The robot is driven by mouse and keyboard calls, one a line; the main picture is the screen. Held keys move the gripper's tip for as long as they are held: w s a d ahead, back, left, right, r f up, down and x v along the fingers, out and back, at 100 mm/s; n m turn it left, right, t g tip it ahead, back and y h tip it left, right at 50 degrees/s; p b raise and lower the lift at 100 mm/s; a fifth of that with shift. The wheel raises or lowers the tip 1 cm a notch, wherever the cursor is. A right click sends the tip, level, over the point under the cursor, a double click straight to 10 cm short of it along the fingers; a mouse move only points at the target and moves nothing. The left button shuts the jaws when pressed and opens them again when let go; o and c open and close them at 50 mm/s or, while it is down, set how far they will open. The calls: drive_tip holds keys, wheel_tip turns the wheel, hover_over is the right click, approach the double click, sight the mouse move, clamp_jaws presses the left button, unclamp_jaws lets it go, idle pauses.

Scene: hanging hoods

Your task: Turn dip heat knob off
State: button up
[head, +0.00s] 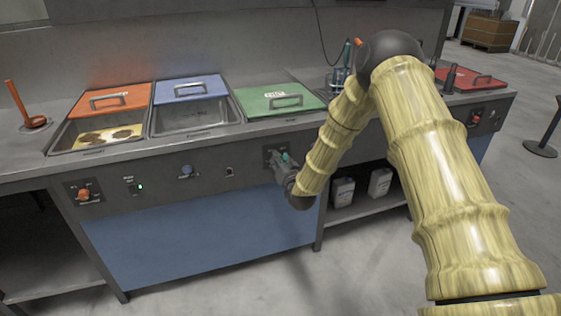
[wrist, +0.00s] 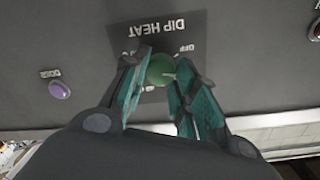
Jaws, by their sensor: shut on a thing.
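The dip heat knob (wrist: 160,69) is round and green. It sits on a dark plate (wrist: 187,24) lettered DIP HEAT, upside down in the wrist view, with OFF above right of the knob. A small pale mark shows on the knob's right side; its exact pointing is hard to read. My gripper (wrist: 161,76) has its teal-padded fingers on either side of the knob, shut on it. In the head view my gripper (head: 284,166) is at the counter's front panel, below the green-lidded tank, and largely hides the knob.
Tanks with orange (head: 112,98), blue (head: 190,87) and green (head: 275,101) lids line the counter. Floor in front is clear.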

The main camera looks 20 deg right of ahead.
drive_tip(key=shift+s+a+f+n+h+b, duration=0.1)
drive_tip(key=shift+n, duration=1.25)
drive_tip(key=shift+w+f+n+h+b, duration=0.1)
drive_tip(key=shift+n+b, duration=0.05)
drive_tip(key=shift+n, duration=1.25)
drive_tip(key=shift+s+a+n+h+b, duration=0.1)
drive_tip(key=shift+n, duration=1.25)
drive_tip(key=o, duration=1)
drive_tip(key=shift+d, duration=0.1)
drive_tip(key=shift+o, duration=0.2)
drive_tip(key=s, duration=1.2)
drive_tip(key=shift+a+r, duration=0.2)
drive_tip(key=shift+f, duration=0.1)
